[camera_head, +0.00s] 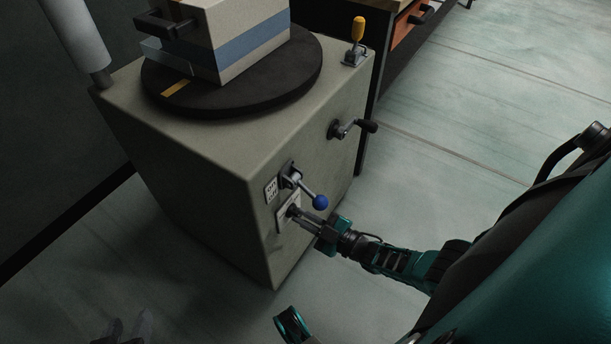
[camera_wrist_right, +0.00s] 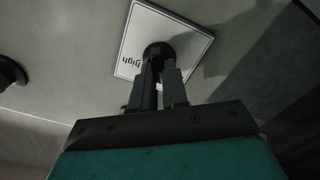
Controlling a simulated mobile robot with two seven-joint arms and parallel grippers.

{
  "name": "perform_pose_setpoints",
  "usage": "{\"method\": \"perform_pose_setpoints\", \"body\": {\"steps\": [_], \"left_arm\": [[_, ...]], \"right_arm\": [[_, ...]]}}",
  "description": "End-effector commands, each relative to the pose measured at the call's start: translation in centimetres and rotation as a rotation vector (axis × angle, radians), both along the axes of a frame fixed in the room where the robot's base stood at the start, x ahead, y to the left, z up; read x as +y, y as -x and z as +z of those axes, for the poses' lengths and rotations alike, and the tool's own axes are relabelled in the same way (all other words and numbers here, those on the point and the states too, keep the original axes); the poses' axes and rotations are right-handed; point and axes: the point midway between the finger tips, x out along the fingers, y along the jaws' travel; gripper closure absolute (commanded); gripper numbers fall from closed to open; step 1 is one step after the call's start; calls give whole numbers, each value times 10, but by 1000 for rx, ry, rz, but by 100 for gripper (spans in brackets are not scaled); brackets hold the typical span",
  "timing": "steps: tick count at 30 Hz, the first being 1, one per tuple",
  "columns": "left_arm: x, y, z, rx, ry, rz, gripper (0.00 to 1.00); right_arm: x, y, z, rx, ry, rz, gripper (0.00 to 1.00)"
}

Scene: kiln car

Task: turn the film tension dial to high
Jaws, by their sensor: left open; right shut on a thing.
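The film tension dial (camera_wrist_right: 158,50) is a small dark knob on a white, dark-bordered plate (camera_wrist_right: 190,32) in the right wrist view. The word "high" shows on the plate beside the knob, upside down in this view. My right gripper (camera_wrist_right: 160,72) is shut on the dial, and its fingers hide the dial's pointer and part of the plate. In the head view, my right gripper (camera_head: 297,214) reaches the plate (camera_head: 285,217) low on the cabinet front. My left gripper (camera_head: 124,330) is open and empty at the bottom left, dark and partly cut off.
The grey-green cabinet (camera_head: 215,150) carries a black turntable (camera_head: 240,95) with a striped box (camera_head: 235,50). Just above the dial is a lever with a blue knob (camera_head: 320,202). A black crank (camera_head: 367,126) and a yellow lever (camera_head: 358,29) are farther right. The floor to the right is clear.

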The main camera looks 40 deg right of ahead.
Motion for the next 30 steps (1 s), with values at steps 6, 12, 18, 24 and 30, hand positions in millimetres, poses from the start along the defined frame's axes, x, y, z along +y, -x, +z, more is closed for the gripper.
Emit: {"method": "perform_pose_setpoints", "body": {"steps": [6,12,18,24,30], "left_arm": [[0,0,-1,0,0,0,57],[0,0,-5,6,-1,-1,57],[-1,1,-7,8,-1,-3,57],[-2,0,-8,5,2,-5,57],[-4,-1,-8,1,5,-9,57]], "right_arm": [[0,1,-1,19,-40,1,100],[-1,1,-1,62,-145,1,100],[-2,1,-1,130,-307,1,100],[-2,0,-1,203,-482,-1,100],[-3,0,-1,276,-659,0,100]]}}
